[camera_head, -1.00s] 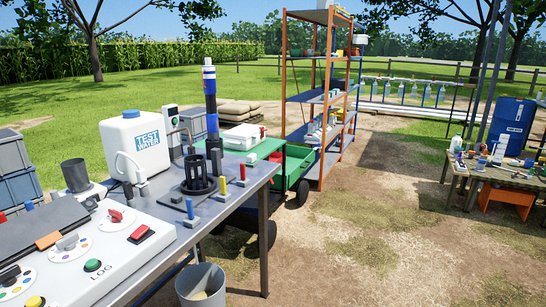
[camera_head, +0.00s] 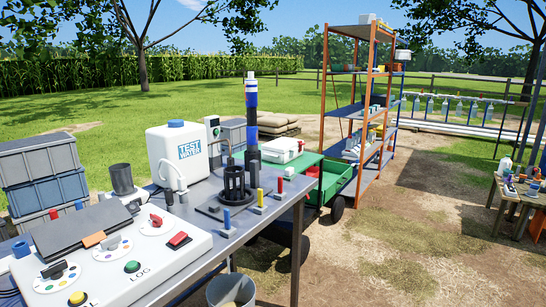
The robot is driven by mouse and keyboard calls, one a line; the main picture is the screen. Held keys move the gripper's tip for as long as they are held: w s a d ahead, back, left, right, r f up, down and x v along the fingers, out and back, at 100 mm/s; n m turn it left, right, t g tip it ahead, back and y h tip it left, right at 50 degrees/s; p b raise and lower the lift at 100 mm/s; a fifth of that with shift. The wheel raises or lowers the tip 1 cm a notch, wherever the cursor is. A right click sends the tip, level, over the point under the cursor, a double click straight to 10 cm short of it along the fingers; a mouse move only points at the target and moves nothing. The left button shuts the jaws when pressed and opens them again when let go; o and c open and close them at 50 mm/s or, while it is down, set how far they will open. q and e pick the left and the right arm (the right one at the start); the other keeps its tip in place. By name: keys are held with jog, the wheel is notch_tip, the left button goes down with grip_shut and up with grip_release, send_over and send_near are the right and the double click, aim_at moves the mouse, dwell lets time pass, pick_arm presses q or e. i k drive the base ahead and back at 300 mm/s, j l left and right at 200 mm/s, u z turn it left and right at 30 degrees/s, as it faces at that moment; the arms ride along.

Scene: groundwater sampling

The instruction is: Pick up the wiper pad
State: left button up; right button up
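I cannot pick out a wiper pad for certain. A small orange block (camera_head: 94,239) lies at the front edge of the dark flat panel (camera_head: 75,229) on the white control console (camera_head: 130,262); I cannot tell whether it is the pad. Many small items on the far wooden table (camera_head: 520,196) at the right edge are too small to name. Neither of my grippers shows in the head view.
A grey metal table (camera_head: 290,204) carries the console, a white test-water tank (camera_head: 168,150) and a black cage-like holder (camera_head: 234,182). A bucket (camera_head: 231,291) stands below. A green cart (camera_head: 333,180) and orange-framed shelves (camera_head: 324,100) stand behind. Open ground lies right.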

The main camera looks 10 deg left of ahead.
aim_at(289, 175)
jog(key=i+l, duration=0.25)
jog(key=i, duration=0.25)
jog(key=i+l, duration=0.3)
jog(key=i, duration=0.2)
jog(key=i+l, duration=0.25)
jog(key=i, duration=0.25)
